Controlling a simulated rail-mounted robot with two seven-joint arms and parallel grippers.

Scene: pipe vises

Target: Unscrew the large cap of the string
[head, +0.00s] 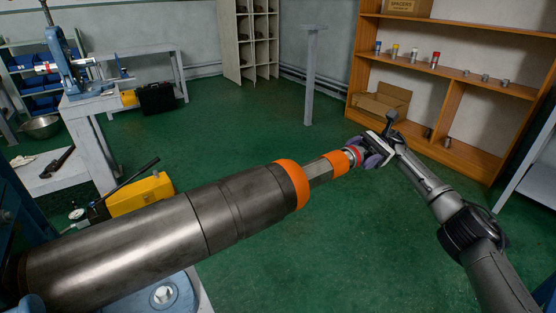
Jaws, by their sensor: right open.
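The string (150,235) is a thick grey steel cylinder reaching from the lower left toward the middle. It has a wide orange band (292,184), then a narrower grey section and a smaller orange band (335,164). At its far end is a small part with a red ring (354,155); I cannot tell whether this is the large cap. My right gripper (369,154) is open at that end, its purple-grey fingers beside the tip. The fingers partly hide the tip, and contact cannot be told. My left gripper is not in view.
A blue vise part (180,294) is below the string. A yellow pump unit (140,194) with a gauge stands behind it. A wooden shelf (445,85) with small cans stands at the right back, and a workbench (100,98) at the left.

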